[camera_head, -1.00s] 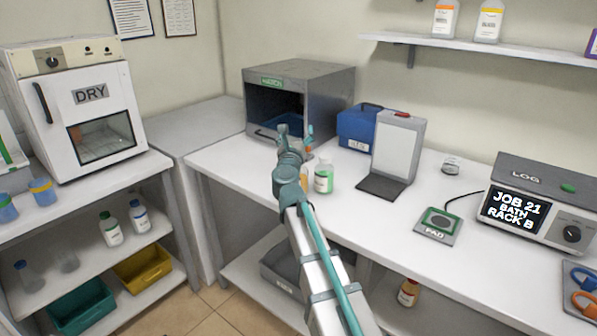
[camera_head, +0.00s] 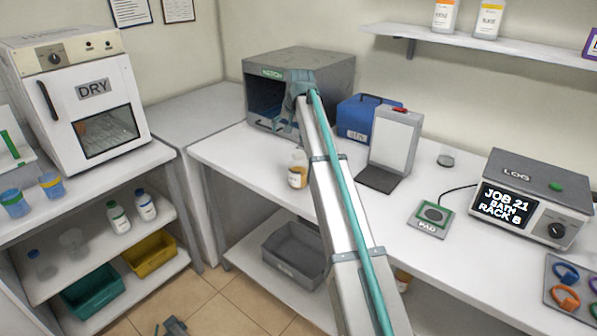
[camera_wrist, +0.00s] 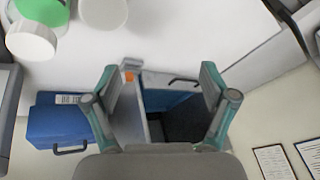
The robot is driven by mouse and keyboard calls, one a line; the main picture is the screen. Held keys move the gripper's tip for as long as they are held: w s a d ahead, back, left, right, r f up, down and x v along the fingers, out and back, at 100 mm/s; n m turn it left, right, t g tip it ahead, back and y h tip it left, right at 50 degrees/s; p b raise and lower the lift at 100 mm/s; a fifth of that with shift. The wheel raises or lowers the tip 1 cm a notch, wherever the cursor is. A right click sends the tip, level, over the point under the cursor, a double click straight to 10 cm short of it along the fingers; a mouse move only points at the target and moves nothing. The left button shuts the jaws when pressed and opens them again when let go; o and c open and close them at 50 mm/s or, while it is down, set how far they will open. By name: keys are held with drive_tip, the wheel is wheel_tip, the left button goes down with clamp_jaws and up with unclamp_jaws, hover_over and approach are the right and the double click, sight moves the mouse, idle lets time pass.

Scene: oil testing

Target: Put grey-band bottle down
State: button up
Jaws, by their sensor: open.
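I cannot make out a grey band on any bottle. My gripper (camera_wrist: 160,82) is open, with nothing between its two teal fingers. In the head view my gripper (camera_head: 300,84) is up in front of the grey open-fronted box (camera_head: 330,68), largely hidden by my own wrist. A small white-capped bottle with a yellow-amber band (camera_head: 297,172) stands upright on the counter, left of my arm. In the wrist view, a white-capped bottle with green on it (camera_wrist: 40,10) and another white cap (camera_wrist: 103,12) show at the upper left, apart from the fingers.
A blue case (camera_head: 357,118) and an upright panel stand (camera_head: 393,140) are right of my arm. The pad (camera_head: 430,217) and the log unit (camera_head: 530,200) are further right. A grey bin (camera_head: 295,254) sits below the counter (camera_head: 235,155). The counter's left end is clear.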

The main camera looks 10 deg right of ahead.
sight(299, 165)
drive_tip(key=s+d+g, duration=0.1)
drive_tip(key=s+f+n+g+h, duration=0.1)
drive_tip(key=s, duration=0.1)
drive_tip(key=s+d+f+n+g, duration=0.1)
drive_tip(key=s, duration=0.1)
drive_tip(key=shift+s+d+h, duration=0.25)
drive_tip(key=shift+d+h, duration=0.05)
drive_tip(key=shift+s+f, duration=0.1)
drive_tip(key=shift+s, duration=0.05)
drive_tip(key=shift+w+d+f+p, duration=0.1)
drive_tip(key=shift+w+f+p, duration=0.35)
drive_tip(key=shift+f, duration=1.3)
drive_tip(key=shift+w+a+f+p, duration=0.15)
drive_tip(key=shift+f+p, duration=0.45)
drive_tip(key=shift+f, duration=1.15)
drive_tip(key=shift+w+d+f+p, duration=0.15)
drive_tip(key=shift+w+f+p, duration=0.3)
drive_tip(key=shift+f, duration=1.3)
drive_tip(key=shift+s, duration=0.15)
drive_tip(key=c, duration=1.5)
drive_tip(key=shift+o, duration=0.2)
drive_tip(key=shift+r, duration=0.2)
